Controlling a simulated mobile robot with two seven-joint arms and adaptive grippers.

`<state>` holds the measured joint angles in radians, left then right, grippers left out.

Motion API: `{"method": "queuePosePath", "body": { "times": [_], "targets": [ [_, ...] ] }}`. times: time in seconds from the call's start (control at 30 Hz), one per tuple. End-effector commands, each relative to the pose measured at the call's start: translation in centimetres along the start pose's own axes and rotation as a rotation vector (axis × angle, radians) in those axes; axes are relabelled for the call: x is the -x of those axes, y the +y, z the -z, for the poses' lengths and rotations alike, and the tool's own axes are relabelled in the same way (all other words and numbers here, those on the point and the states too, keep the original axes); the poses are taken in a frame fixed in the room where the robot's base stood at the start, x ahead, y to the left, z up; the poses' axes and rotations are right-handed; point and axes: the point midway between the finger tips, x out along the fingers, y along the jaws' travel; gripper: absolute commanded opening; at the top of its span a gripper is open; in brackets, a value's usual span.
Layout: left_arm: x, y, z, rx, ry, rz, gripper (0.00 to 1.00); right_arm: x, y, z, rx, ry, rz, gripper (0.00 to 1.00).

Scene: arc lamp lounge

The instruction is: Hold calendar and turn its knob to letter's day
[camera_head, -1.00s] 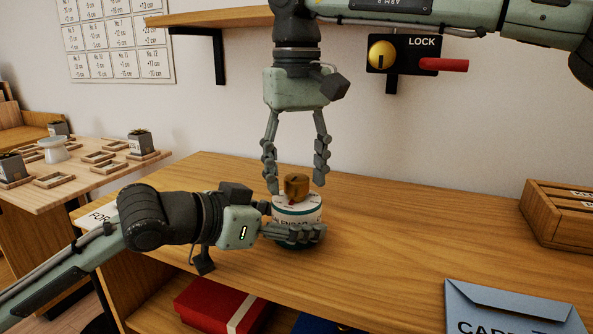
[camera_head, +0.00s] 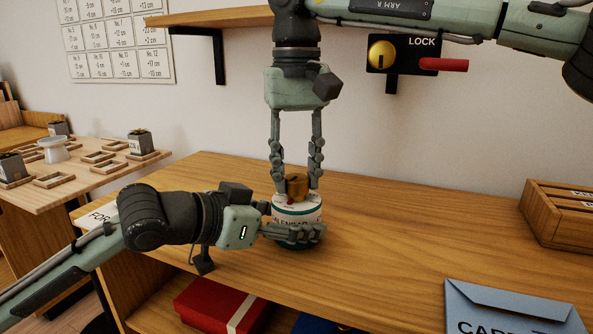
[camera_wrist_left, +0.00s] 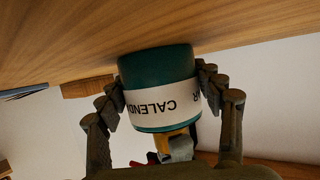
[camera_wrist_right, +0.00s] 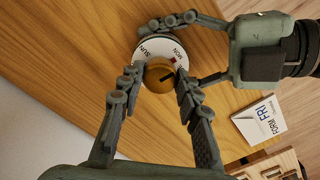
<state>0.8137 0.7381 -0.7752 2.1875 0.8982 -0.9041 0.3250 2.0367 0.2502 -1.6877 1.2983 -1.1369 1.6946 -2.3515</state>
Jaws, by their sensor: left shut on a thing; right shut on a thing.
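The calendar (camera_head: 305,214) is an upright teal and white drum on the wooden tabletop. Its lettering shows in the left wrist view (camera_wrist_left: 158,108). A gold-brown knob (camera_head: 297,186) with a dark line sits on top; it also shows in the right wrist view (camera_wrist_right: 159,77). The dial around it reads SUN and MON, with a red mark by the knob; its other days are hidden. My left gripper (camera_head: 292,234) is shut around the calendar's side. My right gripper (camera_head: 296,191) points down, shut on the knob.
A blue envelope (camera_head: 510,312) lies at the front right, and a wooden box (camera_head: 562,215) stands at the right. A LOCK panel (camera_head: 400,54) with a red handle is on the wall. A red box (camera_head: 215,305) sits below the tabletop. The tabletop right of the calendar is clear.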

Motion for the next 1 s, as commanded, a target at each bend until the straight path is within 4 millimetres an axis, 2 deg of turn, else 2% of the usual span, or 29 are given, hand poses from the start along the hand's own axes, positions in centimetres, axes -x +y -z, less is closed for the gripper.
{"method": "queuePosePath", "body": {
  "times": [1.0],
  "targets": [
    [-0.03,0.00,-0.09,0.001,-0.002,0.000,0.22,0.03,0.03,0.02,-0.945,0.000,0.000,0.04]
  ]
}}
